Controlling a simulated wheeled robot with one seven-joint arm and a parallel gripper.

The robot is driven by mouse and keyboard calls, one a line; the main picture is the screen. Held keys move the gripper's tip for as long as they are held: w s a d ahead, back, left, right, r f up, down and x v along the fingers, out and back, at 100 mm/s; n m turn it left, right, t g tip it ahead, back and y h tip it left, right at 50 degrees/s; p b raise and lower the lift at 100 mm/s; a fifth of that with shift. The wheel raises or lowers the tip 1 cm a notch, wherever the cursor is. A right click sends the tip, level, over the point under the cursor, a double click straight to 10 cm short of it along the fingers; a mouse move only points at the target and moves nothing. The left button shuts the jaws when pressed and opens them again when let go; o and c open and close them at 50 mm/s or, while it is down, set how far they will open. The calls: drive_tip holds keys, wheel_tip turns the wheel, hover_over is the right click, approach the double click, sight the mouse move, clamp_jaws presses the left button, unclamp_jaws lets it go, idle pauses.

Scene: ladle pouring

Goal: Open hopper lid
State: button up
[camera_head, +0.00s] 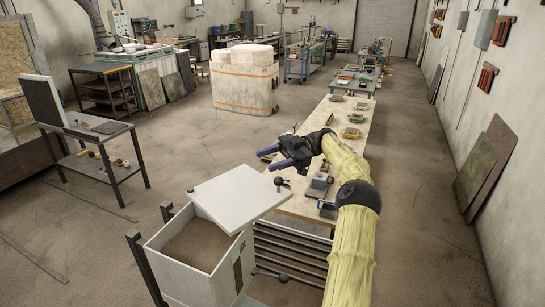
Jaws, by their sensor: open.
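The hopper (178,277) is a white open-topped box in the lower part of the head view, with brown material inside it. Its white flat lid (238,200) lies askew over the far right part of the opening, so the near left part is uncovered. A dark round knob (279,181) shows at the lid's far right corner. My gripper (270,158) has dark purple fingers, apart and empty, pointing left. In the picture it is just above and beyond the knob; I cannot tell the exact gap between them.
A long wooden bench (345,142) with several small metal parts runs away behind my gripper. A dark metal cart (120,163) stands at the left. Dark posts flank the hopper, and a rack of grey bars (290,250) stands to its right. The floor between cart and hopper is clear.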

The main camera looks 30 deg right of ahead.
drive_tip(key=shift+s+r, duration=0.15)
drive_tip(key=shift+r, duration=0.8)
drive_tip(key=shift+d, duration=0.1)
drive_tip(key=shift+c, duration=0.4)
